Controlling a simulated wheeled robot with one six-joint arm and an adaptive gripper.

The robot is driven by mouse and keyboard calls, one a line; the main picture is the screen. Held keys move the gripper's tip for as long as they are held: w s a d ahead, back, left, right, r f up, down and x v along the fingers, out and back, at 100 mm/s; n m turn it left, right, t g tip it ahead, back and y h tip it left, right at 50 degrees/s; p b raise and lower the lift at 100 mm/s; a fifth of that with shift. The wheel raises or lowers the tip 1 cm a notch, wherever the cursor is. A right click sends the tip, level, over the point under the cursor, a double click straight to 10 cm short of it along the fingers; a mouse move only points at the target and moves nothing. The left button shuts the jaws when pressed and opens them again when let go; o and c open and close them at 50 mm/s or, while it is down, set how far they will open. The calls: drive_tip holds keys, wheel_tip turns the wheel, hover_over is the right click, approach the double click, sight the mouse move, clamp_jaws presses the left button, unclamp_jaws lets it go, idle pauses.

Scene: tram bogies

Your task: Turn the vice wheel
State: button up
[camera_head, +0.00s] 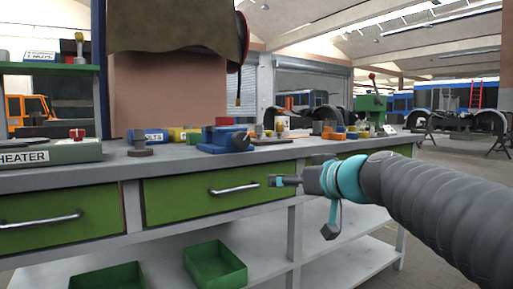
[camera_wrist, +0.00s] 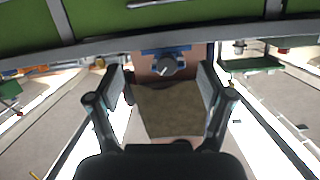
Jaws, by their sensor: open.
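A blue vice (camera_head: 222,138) stands on the grey workbench (camera_head: 170,165), near its front edge. A dark grey round part, seemingly the vice wheel (camera_head: 240,141), is at its right end. My gripper (camera_head: 276,181) is below and to the right of the vice, in front of a green drawer, apart from both. In the wrist view the vice (camera_wrist: 150,51) is beyond the fingertips, with its round grey wheel (camera_wrist: 166,66) facing the camera between them. My gripper (camera_wrist: 162,76) is open there and nothing is between its fingers.
Green drawers (camera_head: 215,193) with bar handles are under the bench top. Green bins (camera_head: 215,264) sit on the shelf below. A HEATER box (camera_head: 50,151), a blue BOLTS box (camera_head: 148,135) and several small parts lie on the bench. Open floor is at the right.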

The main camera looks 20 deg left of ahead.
sight(243, 142)
drive_tip(key=w+a+r, duration=0.2)
drive_tip(key=w+a, duration=0.2)
drive_tip(key=a, duration=0.1)
drive_tip(key=w+a+r+y, duration=0.1)
drive_tip(key=w+a+r, duration=0.1)
drive_tip(key=w+a, duration=0.3)
drive_tip(key=w+a+r+n+t+y, duration=0.1)
drive_tip(key=w+a+r, duration=0.1)
drive_tip(key=w+a, duration=0.3)
drive_tip(key=shift+a, duration=0.55)
drive_tip(key=c, duration=1.2)
